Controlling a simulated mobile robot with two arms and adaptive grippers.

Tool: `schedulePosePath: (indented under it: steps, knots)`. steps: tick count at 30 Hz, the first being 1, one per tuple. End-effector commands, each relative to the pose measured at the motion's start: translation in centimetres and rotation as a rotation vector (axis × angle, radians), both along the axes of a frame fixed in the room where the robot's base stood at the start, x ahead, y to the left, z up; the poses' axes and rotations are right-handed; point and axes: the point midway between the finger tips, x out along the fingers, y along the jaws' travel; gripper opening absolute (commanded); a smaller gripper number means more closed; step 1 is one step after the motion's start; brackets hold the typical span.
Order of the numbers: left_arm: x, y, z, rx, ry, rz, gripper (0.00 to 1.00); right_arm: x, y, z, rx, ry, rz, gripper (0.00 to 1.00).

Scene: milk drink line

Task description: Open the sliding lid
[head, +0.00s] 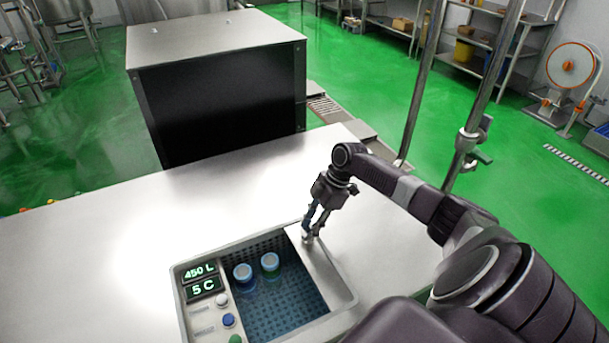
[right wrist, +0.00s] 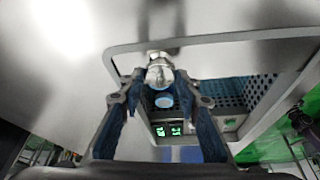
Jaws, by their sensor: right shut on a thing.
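The tank (head: 178,285) is set into a steel counter, and its sliding lid (head: 322,268) is a pale panel on the right side of the opening. Most of the opening is uncovered. My right gripper (head: 309,232) reaches down to the lid's far end and is shut on its small metal knob (right wrist: 159,72). In the right wrist view the knob sits between the two fingertips. Two containers, one with a blue rim (head: 243,273) and one with a green rim (head: 270,262), stand inside on a blue perforated surface (head: 285,305). My left gripper is out of view.
A control panel with a lit display (head: 201,279) and coloured buttons (head: 229,320) is left of the opening. The steel counter (head: 110,240) is clear around the tank. A large dark-fronted steel box (head: 220,100) stands beyond it. Metal posts (head: 412,110) rise at the right.

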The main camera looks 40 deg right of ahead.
Motion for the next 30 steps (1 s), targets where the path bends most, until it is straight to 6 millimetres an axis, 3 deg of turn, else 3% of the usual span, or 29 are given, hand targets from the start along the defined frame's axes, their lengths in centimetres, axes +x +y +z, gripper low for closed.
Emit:
schedulePosePath:
  steps: [7, 8, 12, 23, 30]
  knots:
    - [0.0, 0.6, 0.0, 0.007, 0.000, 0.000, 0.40, 0.1, 0.1, 0.1, 0.002, -0.002, 0.000, 0.00]
    - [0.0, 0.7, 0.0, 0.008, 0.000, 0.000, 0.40, 0.1, 0.1, 0.1, 0.002, -0.002, 0.000, 0.34]
    - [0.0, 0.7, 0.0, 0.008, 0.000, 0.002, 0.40, 0.1, 0.1, 0.1, 0.001, -0.002, 0.000, 0.49]
    - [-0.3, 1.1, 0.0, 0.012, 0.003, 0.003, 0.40, 0.0, -0.1, 0.5, 0.000, -0.001, 0.000, 0.49]
    - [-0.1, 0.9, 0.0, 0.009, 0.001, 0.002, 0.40, -0.7, -1.7, 4.4, -0.003, -0.004, -0.001, 0.49]
